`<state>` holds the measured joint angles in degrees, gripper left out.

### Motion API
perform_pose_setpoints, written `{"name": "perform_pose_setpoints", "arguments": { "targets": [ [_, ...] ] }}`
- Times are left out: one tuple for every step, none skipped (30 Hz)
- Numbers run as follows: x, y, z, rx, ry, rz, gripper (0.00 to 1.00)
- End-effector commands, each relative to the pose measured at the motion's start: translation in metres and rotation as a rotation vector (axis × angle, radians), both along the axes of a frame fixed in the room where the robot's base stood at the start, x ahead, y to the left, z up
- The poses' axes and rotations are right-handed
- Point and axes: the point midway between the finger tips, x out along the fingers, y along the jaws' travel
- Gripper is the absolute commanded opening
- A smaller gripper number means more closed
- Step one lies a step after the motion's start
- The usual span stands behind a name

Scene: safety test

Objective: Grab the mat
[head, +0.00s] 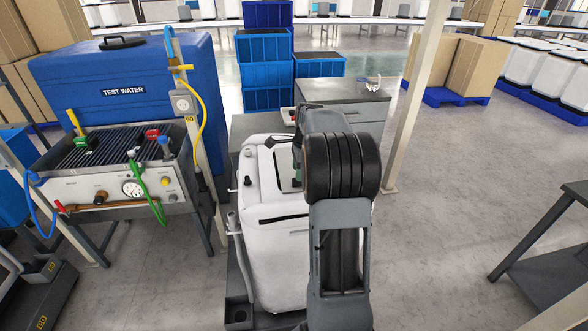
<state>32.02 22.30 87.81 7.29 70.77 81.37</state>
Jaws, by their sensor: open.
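I cannot make out a clear mat in the head view. A small flat pale panel with a dark edge (285,172) lies on top of the white padded unit (270,240); I cannot tell what it is. My arm rises in front and covers the middle of the picture. What looks like my gripper (297,166) shows as a narrow dark and greenish part left of the black arm joint, above that panel. Its jaws are open; the fingertips are small and partly hidden, and nothing is seen between them.
A test bench (120,190) with hoses and a gauge stands at left before a blue water tank (120,85). Behind are a grey cabinet (345,100), blue crates (265,70) and a post (412,100). A dark table (555,240) stands right. Floor between is clear.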

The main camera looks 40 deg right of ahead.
Motion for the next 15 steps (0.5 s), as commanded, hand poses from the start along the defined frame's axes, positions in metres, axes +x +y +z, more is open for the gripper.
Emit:
{"name": "perform_pose_setpoints", "arguments": {
  "targets": [
    [0.001, 0.001, -0.008, 0.001, 0.003, 0.001, 0.45],
    [0.001, 0.002, -0.012, 0.003, 0.003, 0.001, 0.45],
    [0.002, 0.002, -0.018, 0.003, 0.004, 0.002, 0.45],
    [0.002, 0.003, -0.022, 0.003, 0.003, 0.001, 0.45],
    [0.002, 0.003, -0.026, 0.003, 0.003, 0.001, 0.45],
    [0.003, 0.004, -0.030, 0.002, 0.001, 0.001, 0.45],
    [0.003, 0.004, -0.033, 0.002, 0.001, 0.001, 0.45],
    [0.003, 0.004, -0.035, 0.002, 0.002, 0.001, 0.45],
    [0.003, 0.005, -0.038, 0.001, 0.002, 0.001, 0.45],
    [0.003, 0.005, -0.039, 0.000, 0.001, 0.001, 0.45],
    [0.003, 0.005, -0.040, 0.000, 0.001, 0.001, 0.45],
    [0.003, 0.005, -0.041, 0.000, 0.000, 0.001, 0.45],
    [0.003, 0.005, -0.042, 0.000, 0.000, 0.001, 0.45],
    [0.003, 0.005, -0.042, 0.000, 0.000, 0.001, 0.45],
    [0.003, 0.005, -0.042, 0.000, 0.000, 0.001, 0.45]
  ]
}}
